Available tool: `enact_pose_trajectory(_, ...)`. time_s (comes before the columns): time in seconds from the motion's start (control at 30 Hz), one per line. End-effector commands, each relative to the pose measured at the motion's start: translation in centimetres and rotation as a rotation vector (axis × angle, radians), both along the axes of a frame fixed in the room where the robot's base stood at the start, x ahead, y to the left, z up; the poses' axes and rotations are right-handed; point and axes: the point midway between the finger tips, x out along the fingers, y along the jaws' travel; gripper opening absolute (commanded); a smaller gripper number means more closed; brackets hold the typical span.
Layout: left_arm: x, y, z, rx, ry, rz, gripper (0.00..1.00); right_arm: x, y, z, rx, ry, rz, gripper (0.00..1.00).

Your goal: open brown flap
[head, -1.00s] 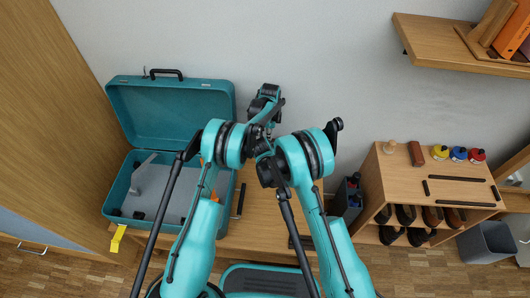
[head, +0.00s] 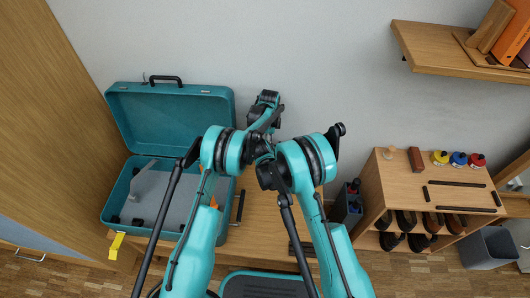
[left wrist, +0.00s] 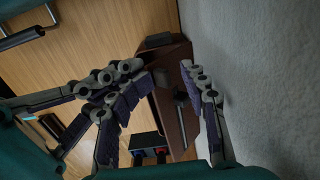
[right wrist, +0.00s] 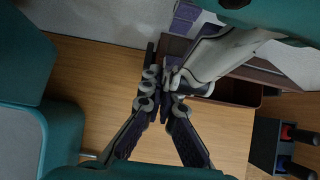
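In the left wrist view a reddish-brown box (left wrist: 176,112) with a grey bar on it shows between the two fingers of my left gripper (left wrist: 172,88). The fingers are apart, one on each side of the brown part; I cannot tell whether they touch it. In the right wrist view the brown box (right wrist: 236,92) lies beyond a large grey finger part that crosses in front of it. My right gripper (right wrist: 161,88) has its fingers together beside the box, with nothing clear between them. The flap's edges are mostly hidden. In the head view my arms cover the box.
An open teal case (head: 132,178) stands at the left of the wooden bench (head: 265,222). The wall is close behind the grippers. A shelf (head: 450,55) juts out upper right.

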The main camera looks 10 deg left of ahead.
Motion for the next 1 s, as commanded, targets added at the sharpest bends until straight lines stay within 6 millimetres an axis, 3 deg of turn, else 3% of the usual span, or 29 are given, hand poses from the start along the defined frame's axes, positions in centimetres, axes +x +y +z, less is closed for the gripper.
enact_pose_trajectory(0.67,-0.3,-0.1,-0.2,-0.001,0.006,0.001,0.29,0.6,-0.2,0.2,0.003,-0.01,-0.004,0.0)
enact_pose_trajectory(0.77,-0.3,-0.2,0.5,-0.001,0.007,0.0,0.29,0.6,-0.2,0.2,0.003,-0.009,-0.004,0.0)
enact_pose_trajectory(1.0,-0.3,-0.2,4.4,-0.001,0.005,0.001,0.29,0.5,-0.3,0.0,0.003,-0.005,-0.005,0.0)
